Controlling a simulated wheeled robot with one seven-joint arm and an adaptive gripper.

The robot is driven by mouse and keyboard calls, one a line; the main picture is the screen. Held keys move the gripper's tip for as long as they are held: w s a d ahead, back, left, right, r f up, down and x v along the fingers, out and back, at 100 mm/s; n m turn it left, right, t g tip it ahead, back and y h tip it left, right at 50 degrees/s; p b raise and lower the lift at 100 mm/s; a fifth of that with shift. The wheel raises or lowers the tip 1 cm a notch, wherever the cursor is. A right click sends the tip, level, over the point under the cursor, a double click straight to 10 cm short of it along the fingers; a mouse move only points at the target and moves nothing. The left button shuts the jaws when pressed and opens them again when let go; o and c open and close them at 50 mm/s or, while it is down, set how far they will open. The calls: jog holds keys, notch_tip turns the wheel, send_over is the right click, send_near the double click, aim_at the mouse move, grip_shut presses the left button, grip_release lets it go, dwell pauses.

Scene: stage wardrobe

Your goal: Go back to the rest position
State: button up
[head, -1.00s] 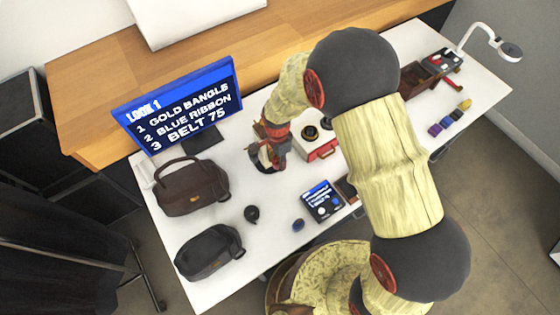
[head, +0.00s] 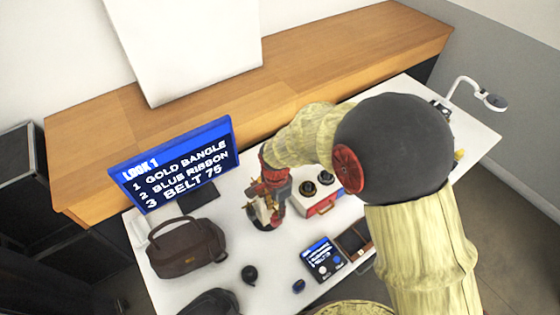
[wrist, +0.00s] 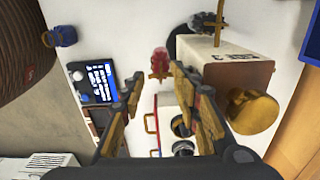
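My gripper (wrist: 163,92) is open in the wrist view, its two fingers spread with nothing held between them. Beyond the fingertips a small red thing (wrist: 159,62) stands over the white table, apart from them. In the head view my gripper (head: 266,212) is small and dark, above the middle of the table (head: 232,238), left of a red and white case (head: 319,203) with two dark round pieces on top. My arm reaches across the right half of the head view and hides part of the table.
A screen (head: 176,165) reads LOOK 1, gold bangle, blue ribbon, belt 75. A brown bag (head: 187,247) and a dark bag (head: 208,303) lie at left. A small display (head: 322,259) sits near the front edge. A desk lamp (head: 493,102) stands far right. A wooden ledge (head: 90,140) runs behind.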

jog(key=shift+w+a+r, duration=0.2)
jog(key=shift+w+r, duration=0.05)
jog(key=shift+w, duration=0.05)
jog(key=s+d+r+n+t+b, duration=0.1)
jog(key=d+r+n, duration=0.1)
jog(key=d+r, duration=0.5)
jog(key=s+d+r+n+t+b, duration=0.1)
jog(key=d+r+n, duration=0.25)
jog(key=r, duration=0.55)
jog(key=s+d+r+n+t, duration=0.1)
jog(key=s+d+r+n, duration=0.1)
jog(key=s+d+r, duration=0.3)
jog(key=s+d+r+n+t+b, duration=0.1)
jog(key=s+d+r+n+t, duration=0.1)
jog(key=s+d+r, duration=0.3)
jog(key=s+d+n, duration=0.1)
jog(key=s+d, duration=0.1)
jog(key=s, duration=0.2)
jog(key=shift+s+r+t, duration=0.2)
jog(key=shift+s+t, duration=0.05)
jog(key=shift+t, duration=0.05)
jog(key=shift+o, duration=0.3)
jog(key=shift+n, duration=0.25)
